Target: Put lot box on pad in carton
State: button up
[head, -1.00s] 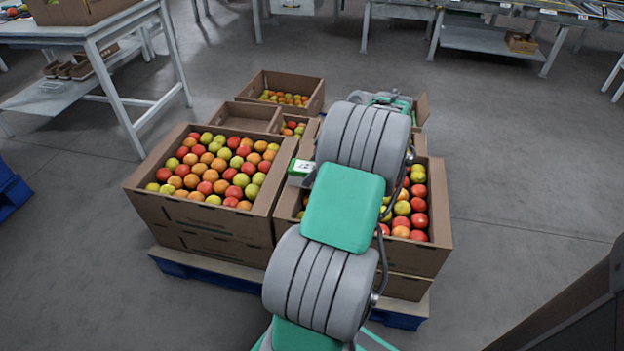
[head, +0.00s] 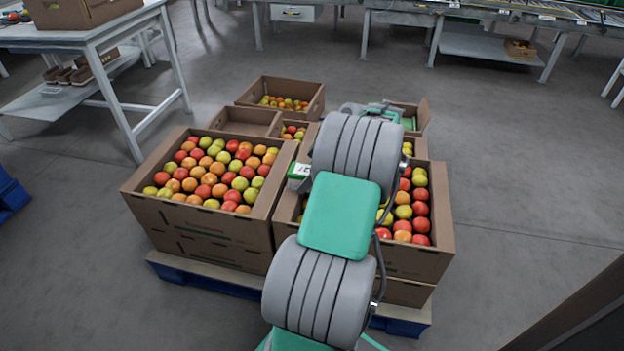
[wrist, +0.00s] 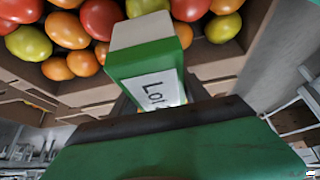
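The lot box (head: 299,171), green and white with a printed label, shows left of my arm, near the wall between the two front cartons. In the wrist view the lot box (wrist: 146,65) reads "Lot" and is tilted, its lower end hidden by my gripper (wrist: 160,118). My gripper appears shut on it; the fingertips are mostly hidden. Tomatoes show beyond the box. The head view hides my gripper behind my arm. The back right carton (head: 423,115) holds a green patch (head: 409,123), possibly the pad, partly covered by my arm.
Two tomato-filled cartons stand in front, left (head: 200,237) and right (head: 425,262), on a blue pallet (head: 220,286). Further cartons (head: 247,122) stand behind. A white table (head: 100,35) is at the left. Open floor lies right of the cartons.

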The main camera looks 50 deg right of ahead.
grip_shut()
dwell(0.3)
